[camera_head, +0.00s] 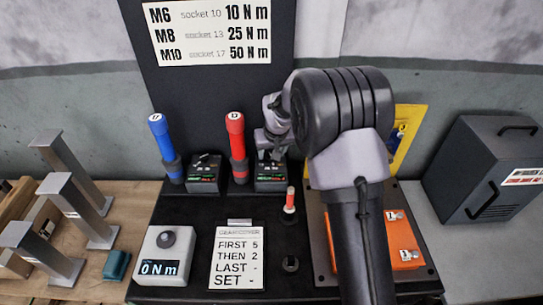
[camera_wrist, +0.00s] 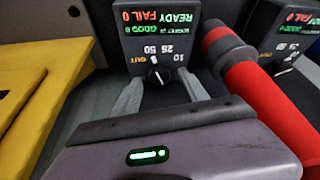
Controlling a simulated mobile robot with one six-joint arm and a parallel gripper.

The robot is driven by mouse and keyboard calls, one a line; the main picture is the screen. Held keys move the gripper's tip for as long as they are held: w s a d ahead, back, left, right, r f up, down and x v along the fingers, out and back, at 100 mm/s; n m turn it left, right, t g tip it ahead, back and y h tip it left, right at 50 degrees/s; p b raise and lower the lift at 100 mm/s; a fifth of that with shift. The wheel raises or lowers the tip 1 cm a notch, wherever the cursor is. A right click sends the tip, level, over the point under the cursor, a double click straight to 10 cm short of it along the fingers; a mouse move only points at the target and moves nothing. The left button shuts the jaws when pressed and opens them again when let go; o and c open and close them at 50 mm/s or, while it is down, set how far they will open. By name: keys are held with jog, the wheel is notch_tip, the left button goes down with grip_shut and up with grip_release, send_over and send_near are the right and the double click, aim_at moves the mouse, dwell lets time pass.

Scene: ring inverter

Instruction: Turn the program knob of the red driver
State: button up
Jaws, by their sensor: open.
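The red driver (camera_head: 237,148) stands upright left of its black control box (camera_head: 270,180) in the head view. In the wrist view the driver (camera_wrist: 268,100) leans across the right side, and the box (camera_wrist: 160,35) is at top centre with lit text. The small dark program knob (camera_wrist: 156,70) sits on the box face below the marks OUT, 50, 25 and 10. My gripper (camera_wrist: 157,86) is open, one grey finger on each side below the knob. I cannot tell whether they touch it. In the head view my gripper (camera_head: 274,148) is just above the box, partly hiding it.
The blue driver (camera_head: 165,148) and its box (camera_head: 204,175) stand to the left. The torque sign (camera_head: 207,32) is behind. A tester reading 0 N m (camera_head: 163,255), an order card (camera_head: 238,255) and a small red-tipped tool (camera_head: 290,203) are in front. A yellow panel (camera_wrist: 35,75) is close left.

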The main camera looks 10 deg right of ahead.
jog(key=shift+w+f, duration=0.1)
jog(key=shift+f, duration=0.2)
grip_shut()
